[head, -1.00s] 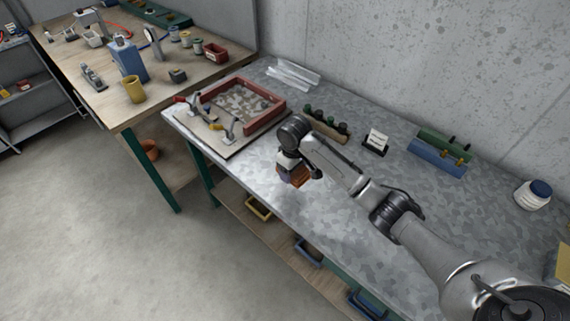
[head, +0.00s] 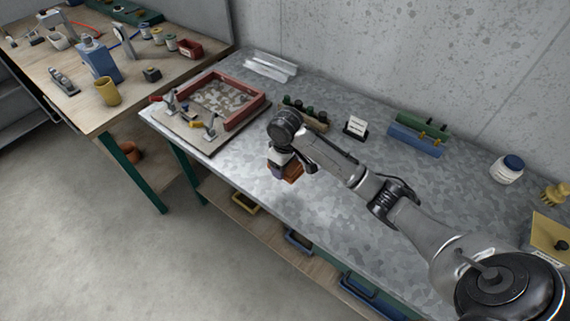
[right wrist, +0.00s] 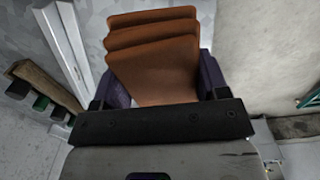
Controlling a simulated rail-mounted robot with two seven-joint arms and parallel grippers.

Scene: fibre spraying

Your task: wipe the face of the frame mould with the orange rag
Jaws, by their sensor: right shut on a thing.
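The frame mould (head: 259,108) is a red-brown rectangular frame on a board at the left end of the metal-topped bench. Its inside shows a mottled grey-brown surface, and toggle clamps stand along its near left side. My right gripper (head: 284,168) is above the bench, to the right of and nearer than the mould, apart from it. It is shut on the orange rag (head: 291,173). In the right wrist view the rag (right wrist: 155,70) shows as folded orange-brown layers between the dark fingers (right wrist: 160,85). My left gripper is out of view.
A rack of dark-topped items (head: 306,116) stands behind my right wrist. A small sign (head: 356,126), a green and blue holder (head: 417,140) and a white jar (head: 508,170) stand farther right. Clear strips (head: 270,66) lie behind the mould. The bench's front middle is clear.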

